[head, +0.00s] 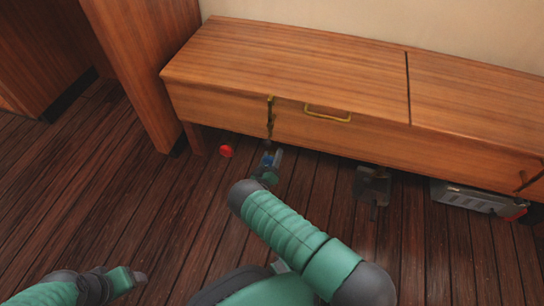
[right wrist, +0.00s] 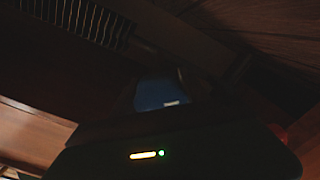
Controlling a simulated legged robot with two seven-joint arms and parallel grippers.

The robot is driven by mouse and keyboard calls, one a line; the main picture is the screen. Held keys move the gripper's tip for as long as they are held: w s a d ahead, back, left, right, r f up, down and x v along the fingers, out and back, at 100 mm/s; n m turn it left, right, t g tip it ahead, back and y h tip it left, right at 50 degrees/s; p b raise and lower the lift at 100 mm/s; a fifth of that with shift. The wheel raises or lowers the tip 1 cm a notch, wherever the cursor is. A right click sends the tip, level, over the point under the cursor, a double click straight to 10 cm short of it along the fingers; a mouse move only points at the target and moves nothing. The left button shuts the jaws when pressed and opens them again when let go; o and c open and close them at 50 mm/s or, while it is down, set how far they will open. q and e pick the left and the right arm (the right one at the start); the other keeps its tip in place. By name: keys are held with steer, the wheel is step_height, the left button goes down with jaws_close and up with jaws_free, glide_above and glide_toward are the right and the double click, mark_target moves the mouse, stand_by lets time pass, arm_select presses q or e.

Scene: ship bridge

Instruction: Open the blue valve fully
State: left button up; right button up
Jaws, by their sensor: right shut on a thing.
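The blue valve (head: 267,159) is low under the front edge of the wooden cabinet, mostly hidden by my right gripper (head: 272,164). My right arm reaches forward to it, and the gripper is shut on the valve. In the right wrist view the blue valve (right wrist: 160,94) is a dark blue shape just beyond the gripper body. The fingertips and the exact grip are too dark to make out. My left gripper (head: 139,278) is at the lower left, well away from the valve; its finger opening does not show clearly.
A red valve (head: 227,151) sits left of the blue one. The wooden cabinet (head: 290,55) overhangs both and has a brass handle (head: 327,114). A dark pedal-like device (head: 372,186) and a grey box (head: 475,197) are under it to the right. The plank floor (head: 130,190) at left is clear.

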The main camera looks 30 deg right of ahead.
steer(key=n, duration=0.5)
steer(key=shift+a+f+n, duration=0.15)
steer(key=shift+n, duration=2.45)
steer(key=o, duration=1.2)
steer(key=shift+o, duration=0.6)
